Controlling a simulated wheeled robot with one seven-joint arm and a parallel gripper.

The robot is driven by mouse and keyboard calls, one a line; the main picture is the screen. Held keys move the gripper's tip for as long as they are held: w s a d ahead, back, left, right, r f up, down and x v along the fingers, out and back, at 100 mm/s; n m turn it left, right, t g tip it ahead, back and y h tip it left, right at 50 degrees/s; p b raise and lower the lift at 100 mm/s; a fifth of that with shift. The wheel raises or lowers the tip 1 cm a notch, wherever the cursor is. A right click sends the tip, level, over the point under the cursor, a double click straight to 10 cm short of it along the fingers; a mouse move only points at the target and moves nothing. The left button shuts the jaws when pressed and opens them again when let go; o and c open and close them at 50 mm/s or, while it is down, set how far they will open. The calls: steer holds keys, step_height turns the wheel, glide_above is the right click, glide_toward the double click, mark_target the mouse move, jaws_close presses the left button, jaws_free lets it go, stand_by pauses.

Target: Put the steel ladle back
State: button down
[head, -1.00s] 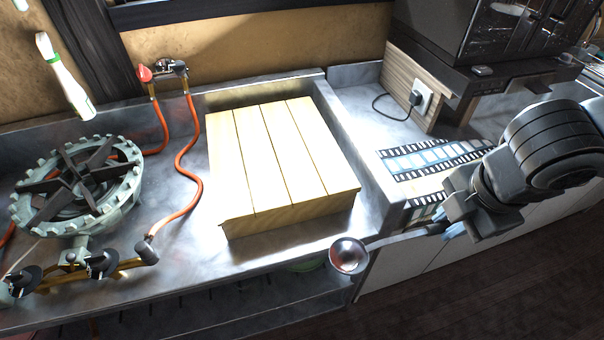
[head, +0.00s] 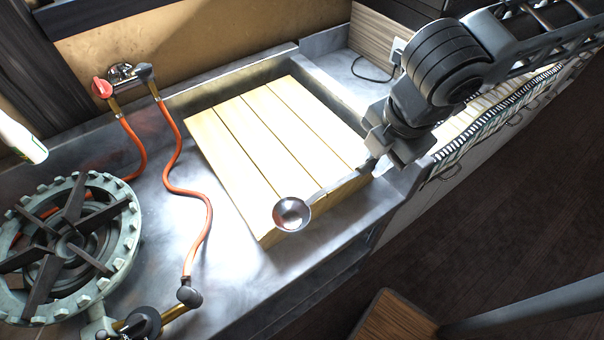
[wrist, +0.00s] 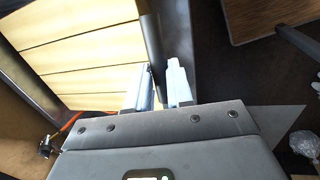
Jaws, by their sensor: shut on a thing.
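The steel ladle (head: 292,213) has a round bowl and a thin handle. In the head view its bowl shows in front of the lower right part of the slatted wooden board, and its handle runs up and right to my gripper (head: 372,160). My gripper is shut on the handle; the fingers also show in the wrist view (wrist: 160,90), with a dark strip of handle between them. The ladle looks held above the board, but the gap is hard to judge. The grip itself is partly hidden by my wrist in the head view.
The wooden board (head: 262,150) lies in a metal counter recess. A gas burner (head: 65,250) stands at left, with an orange hose (head: 185,190) running to a valve (head: 122,80). A white bottle (head: 18,138) is at the left edge. A wooden-topped piece (head: 392,318) stands at the bottom.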

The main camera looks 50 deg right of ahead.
steer(key=w+f+b, duration=0.1)
steer(key=b, duration=0.3)
steer(key=w+d+f+b, duration=0.1)
steer(key=b, duration=0.3)
steer(key=w+d+f+b, duration=0.1)
steer(key=w+b, duration=0.1)
steer(key=b, duration=0.3)
steer(key=shift+f, duration=0.2)
steer(key=shift+w+f+b, duration=0.1)
steer(key=shift+b, duration=0.5)
glide_above(333, 160)
steer(key=f, duration=0.3)
steer(key=shift+s+a+f, duration=0.2)
steer(key=shift+s, duration=0.15)
steer(key=shift+f+p, duration=0.3)
steer(key=shift+f, duration=1.5)
steer(key=c, duration=1)
jaws_free()
